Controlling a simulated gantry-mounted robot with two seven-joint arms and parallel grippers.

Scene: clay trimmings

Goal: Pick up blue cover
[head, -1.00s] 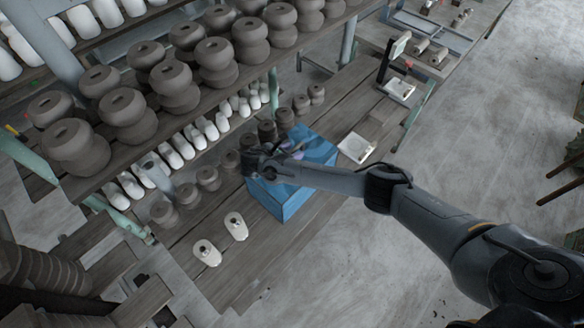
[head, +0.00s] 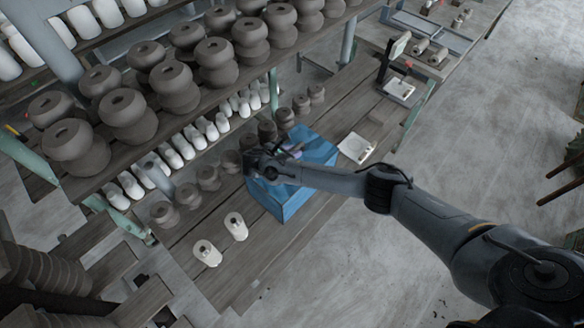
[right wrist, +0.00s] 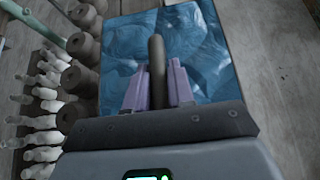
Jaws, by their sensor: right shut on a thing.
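The blue cover (head: 319,150) lies on top of a blue box (head: 287,206) on the wooden bench. It looks glossy and crumpled in the right wrist view (right wrist: 206,42), with a dark grey bar-shaped handle (right wrist: 156,50) standing along its middle. My right gripper (head: 291,153) is over the cover. Its purple fingers (right wrist: 156,76) stand on both sides of the handle and are shut on it. In the head view the wrist and forearm hide part of the cover and box. My left gripper is not in view.
Shelves with grey clay pots (head: 128,105) and white bottles rise behind the box. Small grey pots (head: 209,177) stand close to its left. Two cream bottles (head: 207,252) stand at the front left. A white tray (head: 356,148) lies to the right.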

